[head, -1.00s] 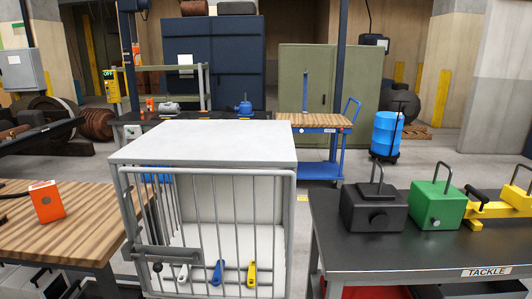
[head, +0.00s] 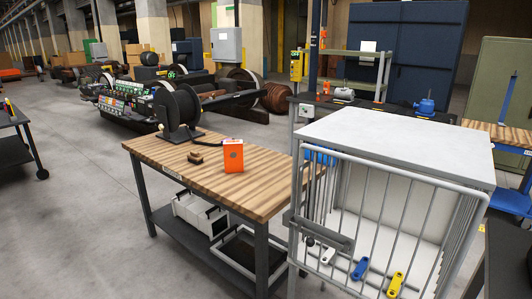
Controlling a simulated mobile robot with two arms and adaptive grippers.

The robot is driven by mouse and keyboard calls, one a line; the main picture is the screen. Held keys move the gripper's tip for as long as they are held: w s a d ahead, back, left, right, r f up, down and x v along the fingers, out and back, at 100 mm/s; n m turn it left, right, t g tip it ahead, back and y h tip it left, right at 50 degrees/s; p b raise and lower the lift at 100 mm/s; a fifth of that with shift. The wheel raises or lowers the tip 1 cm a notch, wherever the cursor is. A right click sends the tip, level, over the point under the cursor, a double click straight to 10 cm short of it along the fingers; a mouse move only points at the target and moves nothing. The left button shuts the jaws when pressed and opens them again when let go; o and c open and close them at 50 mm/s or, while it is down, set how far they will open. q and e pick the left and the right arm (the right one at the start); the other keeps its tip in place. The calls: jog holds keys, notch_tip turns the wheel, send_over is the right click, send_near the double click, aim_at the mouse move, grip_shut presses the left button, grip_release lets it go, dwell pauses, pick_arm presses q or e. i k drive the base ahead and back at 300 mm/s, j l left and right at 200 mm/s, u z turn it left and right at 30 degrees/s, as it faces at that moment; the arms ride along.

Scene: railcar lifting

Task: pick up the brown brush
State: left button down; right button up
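A small brown object (head: 196,157), which looks like the brown brush, lies on the wooden-topped workbench (head: 262,195) left of centre in the head view. It is small in the picture, and its bristles cannot be made out. It lies in front of a large black reel on a stand (head: 178,110) and to the left of an upright orange box (head: 233,156). Neither of my grippers is in view.
A white-topped barred cage (head: 400,135) stands right of the workbench, with white, blue (head: 360,268) and yellow (head: 395,285) handled items at its front. White containers (head: 200,213) sit on the bench's lower shelf. The floor left of the bench is clear.

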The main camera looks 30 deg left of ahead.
aim_at(194, 157)
jog(key=u, duration=1.25)
